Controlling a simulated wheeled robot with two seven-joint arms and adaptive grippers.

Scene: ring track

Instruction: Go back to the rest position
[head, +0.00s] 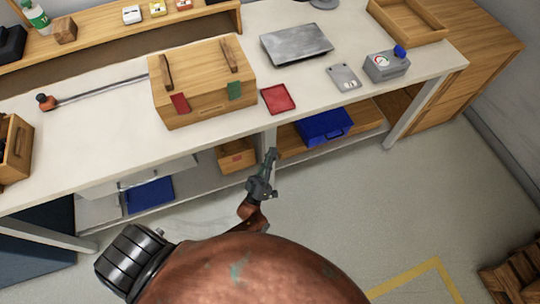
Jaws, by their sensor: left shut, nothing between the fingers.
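My left gripper (269,157) is shut and empty. It is in the middle of the head view, pointing away from me, and in the picture it overlaps the front of the workbench (345,105) just below the tabletop edge. I cannot tell how far it is from the bench. My left arm's copper-coloured links fill the bottom middle of the view. My right gripper is not in view.
A wooden box (205,103), a red tray (277,98), a grey plate (296,44) and a gauge device (386,66) stand on the bench. Floor at right is clear up to a wooden crate (515,278).

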